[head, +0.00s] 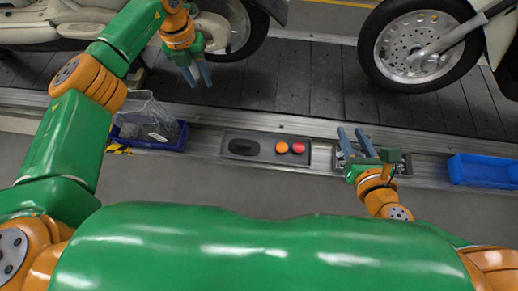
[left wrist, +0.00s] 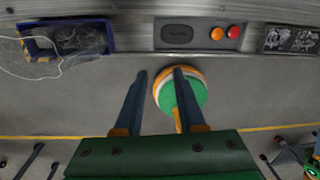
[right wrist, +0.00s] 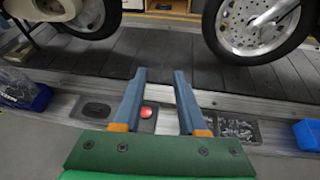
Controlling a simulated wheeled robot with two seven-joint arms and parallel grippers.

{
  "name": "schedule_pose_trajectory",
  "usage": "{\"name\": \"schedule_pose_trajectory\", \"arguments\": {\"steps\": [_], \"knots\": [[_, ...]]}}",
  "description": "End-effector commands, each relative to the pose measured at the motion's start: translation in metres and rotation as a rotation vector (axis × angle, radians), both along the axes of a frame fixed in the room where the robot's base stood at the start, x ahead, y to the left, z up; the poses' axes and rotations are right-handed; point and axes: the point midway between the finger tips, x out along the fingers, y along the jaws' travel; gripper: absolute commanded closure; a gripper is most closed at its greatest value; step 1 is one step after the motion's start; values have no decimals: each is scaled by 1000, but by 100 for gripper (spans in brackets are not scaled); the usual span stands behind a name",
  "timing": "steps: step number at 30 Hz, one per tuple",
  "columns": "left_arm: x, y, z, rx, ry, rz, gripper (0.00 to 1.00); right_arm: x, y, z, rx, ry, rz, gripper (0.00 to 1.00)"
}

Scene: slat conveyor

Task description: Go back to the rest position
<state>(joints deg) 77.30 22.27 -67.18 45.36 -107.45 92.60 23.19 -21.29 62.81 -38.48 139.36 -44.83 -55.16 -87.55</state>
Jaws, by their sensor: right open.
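My left gripper (head: 197,76) is at the upper left of the head view, over the dark slats of the conveyor. Its two blue-grey fingers are apart and empty, as the left wrist view (left wrist: 161,70) also shows. My right gripper (head: 354,134) is near the conveyor's front rail, just right of the control panel (head: 265,148). Its fingers are apart with nothing between them, and they point at the conveyor in the right wrist view (right wrist: 160,73).
A blue bin (head: 151,138) with a clear bag is at the left. The panel has an orange button (head: 282,147) and a red button (head: 298,148). A tray of metal parts (right wrist: 238,130) and an empty blue bin (head: 483,171) are at the right. Scooter wheels (head: 415,50) stand on the conveyor (head: 300,80).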

Motion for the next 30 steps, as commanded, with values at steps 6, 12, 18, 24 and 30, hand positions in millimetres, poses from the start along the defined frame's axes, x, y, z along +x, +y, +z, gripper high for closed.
{"name": "schedule_pose_trajectory", "arguments": {"steps": [6,12,18,24,30], "knots": [[0,0,0,0,0,0,61,-17,-1,6,1,-1,0,59],[0,0,0,0,0,0,61,-16,-1,6,1,-2,0,59],[0,-2,-1,-9,1,-1,61,-16,-2,5,5,1,-4,59],[-18,-96,-32,-454,39,41,61,-7,-36,-40,189,125,-220,59],[-15,-167,-55,-1222,28,890,61,-50,-98,-158,816,370,-938,59]]}}
